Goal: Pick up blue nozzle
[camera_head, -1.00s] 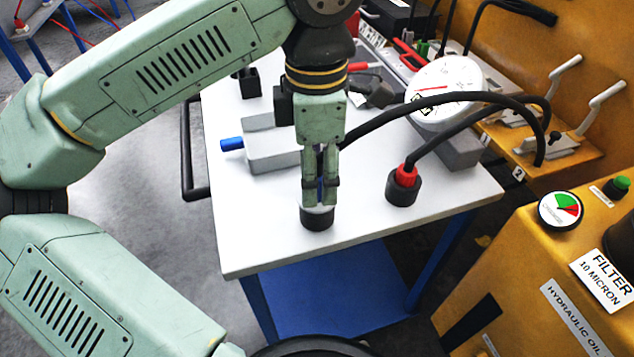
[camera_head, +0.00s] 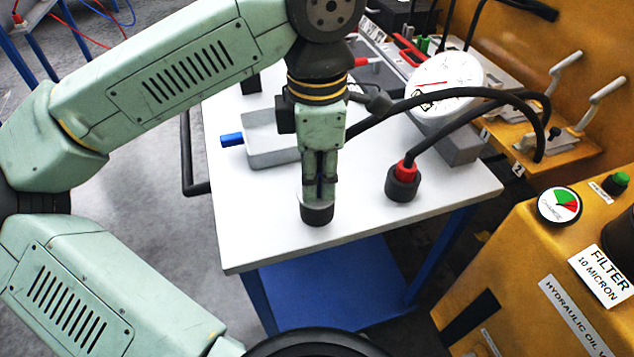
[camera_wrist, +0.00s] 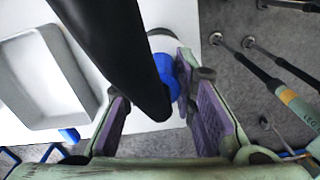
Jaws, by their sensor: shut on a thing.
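The blue nozzle (camera_wrist: 168,75) shows in the wrist view between the two purple-padded fingers of my gripper (camera_wrist: 153,82), at the end of a thick black hose (camera_wrist: 115,45). My gripper is shut on it. In the head view my gripper (camera_head: 318,193) points straight down near the table's front edge, and its fingers hide the nozzle. The fingertips are just above or at the top of a round black holder (camera_head: 317,214). I cannot tell whether the nozzle is still inside the holder.
A red-collared hose end (camera_head: 405,171) stands in another black holder (camera_head: 402,187) to the right. A grey tray (camera_head: 272,157) and a blue-ended item (camera_head: 232,139) lie to the left. A round dial (camera_head: 445,85) is behind. A yellow hydraulic unit (camera_head: 510,290) stands at the right.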

